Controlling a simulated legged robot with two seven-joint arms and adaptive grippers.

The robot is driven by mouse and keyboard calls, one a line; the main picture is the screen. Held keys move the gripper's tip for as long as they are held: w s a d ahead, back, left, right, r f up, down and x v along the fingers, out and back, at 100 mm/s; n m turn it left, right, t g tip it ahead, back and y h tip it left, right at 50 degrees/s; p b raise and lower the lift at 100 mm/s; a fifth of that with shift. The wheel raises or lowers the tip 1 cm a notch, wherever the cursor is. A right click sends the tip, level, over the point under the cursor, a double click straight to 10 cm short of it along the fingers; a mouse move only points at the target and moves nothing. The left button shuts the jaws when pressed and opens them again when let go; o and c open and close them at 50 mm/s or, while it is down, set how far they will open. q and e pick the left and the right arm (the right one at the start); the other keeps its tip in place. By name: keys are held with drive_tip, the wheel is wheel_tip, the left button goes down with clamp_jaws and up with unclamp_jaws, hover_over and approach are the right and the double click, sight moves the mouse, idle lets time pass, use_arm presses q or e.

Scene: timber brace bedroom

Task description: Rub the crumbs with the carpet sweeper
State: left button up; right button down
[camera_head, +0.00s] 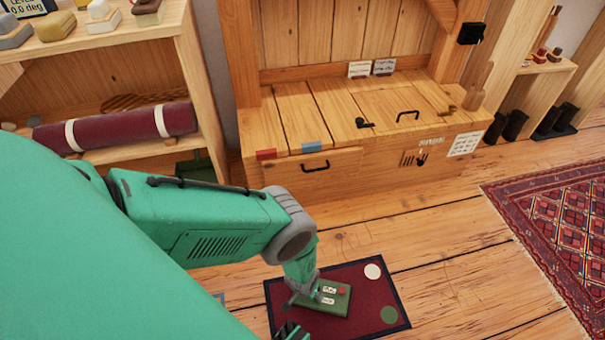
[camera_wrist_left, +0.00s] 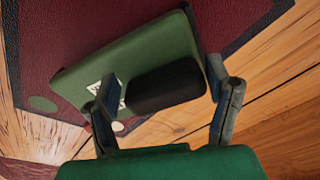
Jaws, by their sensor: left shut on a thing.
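The carpet sweeper (camera_head: 334,299) is a small green block with white labels and a red spot. It is over the dark red mat (camera_head: 352,275) on the floor; I cannot tell whether it touches the mat. It also shows in the left wrist view (camera_wrist_left: 130,62), with a black rounded grip (camera_wrist_left: 165,88). My left gripper (camera_wrist_left: 161,82) has its fingers on either side of this grip and is shut on the sweeper. In the head view the gripper (camera_head: 306,294) is at the sweeper's left end. I cannot make out crumbs.
The mat bears a white disc (camera_head: 373,271) and a green disc (camera_head: 389,315). A wooden bench (camera_head: 330,120) with black handles stands behind. Shelves (camera_head: 200,100) with a rolled maroon mat (camera_head: 115,128) are at left. A patterned rug (camera_head: 560,215) lies right; plank floor between is clear.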

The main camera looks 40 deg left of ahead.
sight(334, 288)
use_arm(q)
drive_tip(key=shift+w+d+f+b, duration=0.25)
drive_tip(key=shift+w+d+b, duration=0.3)
drive_tip(key=shift+w+b, duration=0.1)
drive_tip(key=shift+w+d+r, duration=0.1)
drive_tip(key=shift+w+d, duration=0.15)
drive_tip(key=shift+d, duration=0.05)
drive_tip(key=shift+w+d+r, duration=0.15)
drive_tip(key=shift+w+d, duration=0.9)
drive_tip(key=shift+w, duration=0.2)
drive_tip(key=shift+w+d, duration=0.65)
drive_tip(key=shift+w, duration=0.05)
drive_tip(key=shift+w+d, duration=0.15)
drive_tip(key=shift+w, duration=0.25)
drive_tip(key=shift+w+d, duration=0.25)
drive_tip(key=shift+d, duration=0.15)
drive_tip(key=shift+s+a, duration=0.1)
